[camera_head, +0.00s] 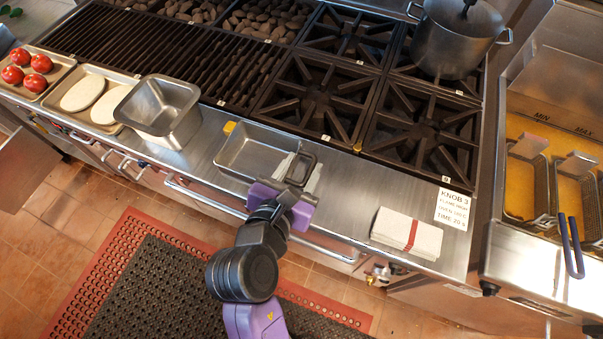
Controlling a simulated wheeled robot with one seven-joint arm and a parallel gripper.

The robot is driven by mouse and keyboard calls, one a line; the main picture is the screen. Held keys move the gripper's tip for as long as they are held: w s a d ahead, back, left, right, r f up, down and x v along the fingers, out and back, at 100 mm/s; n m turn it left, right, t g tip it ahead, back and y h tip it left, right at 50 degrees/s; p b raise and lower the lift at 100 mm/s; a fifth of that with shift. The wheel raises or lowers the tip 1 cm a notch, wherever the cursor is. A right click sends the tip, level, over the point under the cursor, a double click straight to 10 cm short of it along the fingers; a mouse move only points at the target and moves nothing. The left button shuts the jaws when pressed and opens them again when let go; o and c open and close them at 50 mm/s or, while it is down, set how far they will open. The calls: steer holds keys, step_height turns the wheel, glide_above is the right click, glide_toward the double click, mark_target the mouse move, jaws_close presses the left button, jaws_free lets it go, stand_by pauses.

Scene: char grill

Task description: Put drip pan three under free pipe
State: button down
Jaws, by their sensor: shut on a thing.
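A shallow rectangular steel pan (243,157) with a yellow tag at its back left corner is on or just above the steel ledge. I take it for drip pan three, but I cannot read a number. My gripper (301,173) is shut on its right end, and the purple hand hides part of that end. A brass-coloured fitting (377,273) shows below the ledge. I cannot tell whether it is the free pipe.
A deep steel pan (160,108) stands left, beside a dough tray (73,113) and tomato tray (41,90). Folded cloths (407,232) and a knob card (453,208) lie right. Burners (318,100) and a pot (447,45) are behind; a fryer (550,110) is far right.

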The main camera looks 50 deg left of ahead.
steer(key=shift+f, duration=1.65)
steer(key=c, duration=0.8)
jaws_free()
steer(key=shift+f, duration=0.15)
steer(key=b+v, duration=0.1)
steer(key=v, duration=1.1)
steer(key=shift+d, duration=0.1)
